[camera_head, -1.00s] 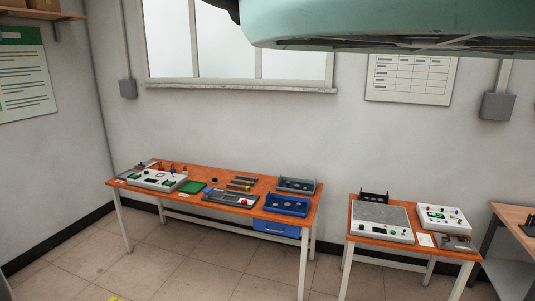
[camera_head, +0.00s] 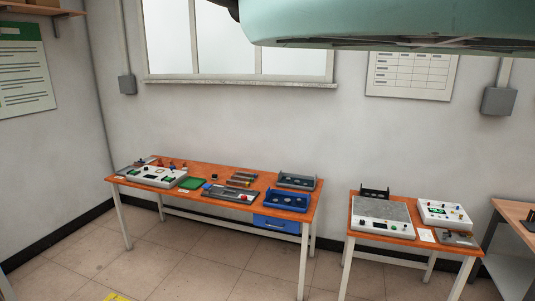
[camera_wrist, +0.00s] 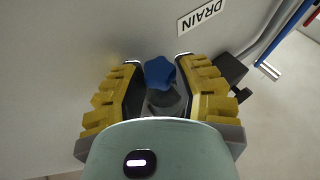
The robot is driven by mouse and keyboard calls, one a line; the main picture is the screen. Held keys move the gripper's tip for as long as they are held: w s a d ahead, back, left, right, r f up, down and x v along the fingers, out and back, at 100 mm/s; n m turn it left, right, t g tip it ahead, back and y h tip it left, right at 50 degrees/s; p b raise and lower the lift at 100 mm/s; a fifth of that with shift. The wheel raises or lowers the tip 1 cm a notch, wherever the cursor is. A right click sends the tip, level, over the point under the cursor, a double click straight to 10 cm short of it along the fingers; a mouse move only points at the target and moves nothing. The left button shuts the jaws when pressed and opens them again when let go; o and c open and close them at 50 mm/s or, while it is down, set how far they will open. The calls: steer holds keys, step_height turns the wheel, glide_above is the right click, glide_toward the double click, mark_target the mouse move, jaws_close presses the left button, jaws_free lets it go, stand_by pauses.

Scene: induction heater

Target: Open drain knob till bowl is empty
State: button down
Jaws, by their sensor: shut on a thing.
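The blue drain knob (camera_wrist: 160,73) shows in the wrist view, lobed like a star, beside a white label that reads DRAIN (camera_wrist: 201,15). My gripper (camera_wrist: 163,72) has its two yellow ridged fingers on either side of the knob, shut on it. A dark round part shows below the knob, between the fingers. The bowl is not in view, so its content cannot be seen. The head view does not show the knob or the gripper.
A dark fitting (camera_wrist: 230,68) sits close to the right finger, and blue and grey pipes (camera_wrist: 268,42) run beyond it. In the head view, an orange workbench (camera_head: 235,215) and a smaller orange table (camera_head: 400,237) hold several devices. Tiled floor lies in front.

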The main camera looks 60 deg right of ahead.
steer(key=c, duration=0.6)
jaws_free()
steer(key=v, duration=1.2)
steer(key=shift+w+d, duration=0.1)
